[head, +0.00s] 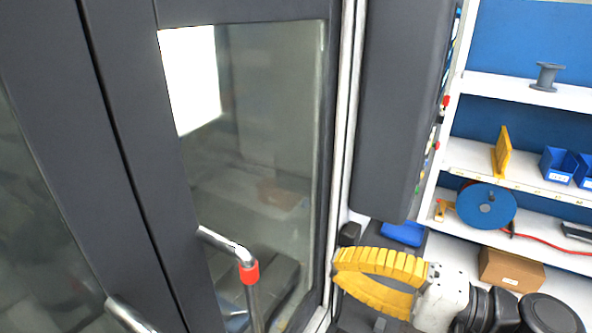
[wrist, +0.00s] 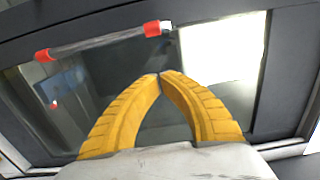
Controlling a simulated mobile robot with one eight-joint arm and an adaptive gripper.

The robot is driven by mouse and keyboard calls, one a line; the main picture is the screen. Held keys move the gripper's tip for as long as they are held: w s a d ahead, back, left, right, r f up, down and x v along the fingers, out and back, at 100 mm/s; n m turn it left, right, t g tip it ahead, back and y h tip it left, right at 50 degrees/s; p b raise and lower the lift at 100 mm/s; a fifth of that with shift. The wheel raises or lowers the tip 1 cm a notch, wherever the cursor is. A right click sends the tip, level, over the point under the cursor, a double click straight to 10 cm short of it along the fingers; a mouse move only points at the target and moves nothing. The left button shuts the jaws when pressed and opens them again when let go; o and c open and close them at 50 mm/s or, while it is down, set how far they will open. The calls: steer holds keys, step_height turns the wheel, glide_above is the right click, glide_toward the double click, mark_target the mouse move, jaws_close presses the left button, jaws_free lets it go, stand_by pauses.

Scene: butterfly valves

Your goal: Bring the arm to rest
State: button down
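My gripper (head: 337,268) has two yellow ribbed fingers and is at the lower right of the head view, pointing left towards the dark-framed glass door (head: 340,130). In the wrist view the fingertips (wrist: 159,76) meet, with nothing between them. My arm comes in from the lower right corner. A metal door handle with a red collar (head: 249,272) stands left of my gripper, clear of it. In the wrist view the handle bar (wrist: 100,42) with red ends lies beyond the fingertips, apart from them in the picture.
White shelves (head: 520,92) stand at the right, with a blue reel (head: 486,206), blue bins (head: 560,165), a yellow bracket (head: 502,152) and a cardboard box (head: 511,269). A dark grey panel (head: 400,110) hangs above my gripper. Glass fills the door's middle.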

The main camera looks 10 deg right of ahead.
step_height(320, 180, down, 27)
steer(key=n+g+h+b, duration=0.1)
steer(key=g+h+b, duration=0.35)
steer(key=b, duration=1.05)
steer(key=w+d+f+n+t+h+b, duration=0.1)
steer(key=d+f+h+b, duration=0.3)
steer(key=f+b, duration=0.4)
steer(key=w+d+f+n+t+h+b, duration=0.1)
steer(key=d+f+n+h+b, duration=0.3)
steer(key=f+h+b, duration=0.2)
step_height(320, 180, down, 3)
steer(key=shift+w+n+b, duration=0.2)
steer(key=shift+n+b, duration=0.1)
steer(key=shift+b, duration=0.85)
steer(key=shift+d+h, duration=0.15)
steer(key=shift+h, duration=0.1)
